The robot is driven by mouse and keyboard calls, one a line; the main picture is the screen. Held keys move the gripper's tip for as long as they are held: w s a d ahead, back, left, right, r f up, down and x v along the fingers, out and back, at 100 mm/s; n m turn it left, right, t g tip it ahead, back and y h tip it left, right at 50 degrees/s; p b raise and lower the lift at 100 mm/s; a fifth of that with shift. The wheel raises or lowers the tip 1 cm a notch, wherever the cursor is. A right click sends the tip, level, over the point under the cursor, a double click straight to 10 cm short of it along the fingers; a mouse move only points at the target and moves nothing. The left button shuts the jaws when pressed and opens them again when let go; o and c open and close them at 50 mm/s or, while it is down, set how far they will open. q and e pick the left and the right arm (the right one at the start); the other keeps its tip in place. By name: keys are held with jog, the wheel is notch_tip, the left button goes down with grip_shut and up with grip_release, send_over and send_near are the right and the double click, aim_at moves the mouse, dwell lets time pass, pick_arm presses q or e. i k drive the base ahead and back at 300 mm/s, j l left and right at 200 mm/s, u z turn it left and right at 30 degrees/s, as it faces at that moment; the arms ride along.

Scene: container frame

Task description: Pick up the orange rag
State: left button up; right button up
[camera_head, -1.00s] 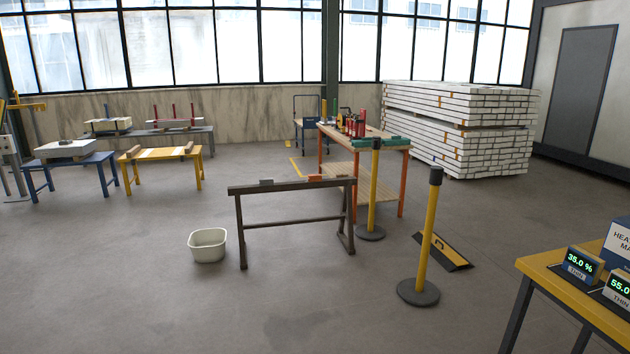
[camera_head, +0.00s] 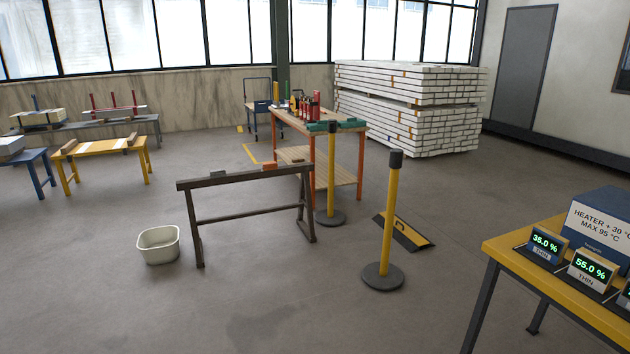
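A small orange item (camera_head: 270,167), which looks like the orange rag, lies on the top bar of the dark sawhorse rail (camera_head: 235,177), right of its middle. It is too small to make out its folds. A small grey item (camera_head: 219,173) lies on the same bar to its left. Neither of my grippers shows in the head view, and nothing shows of my arms.
A white bin (camera_head: 158,246) stands left of the rail. Yellow posts (camera_head: 390,220) and a black-yellow ramp (camera_head: 404,232) stand to the right. A wooden workbench (camera_head: 318,132) is behind. A yellow table (camera_head: 550,250) with displays is at near right. The floor in front is clear.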

aim_at(272, 165)
jog(key=i+j+u, duration=0.35)
jog(key=i, duration=0.7)
jog(key=i+u, duration=0.35)
jog(key=i, duration=0.7)
jog(key=i+l, duration=0.1)
jog(key=i, duration=4.25)
jog(key=j+u, duration=0.05)
jog(key=j, duration=0.1)
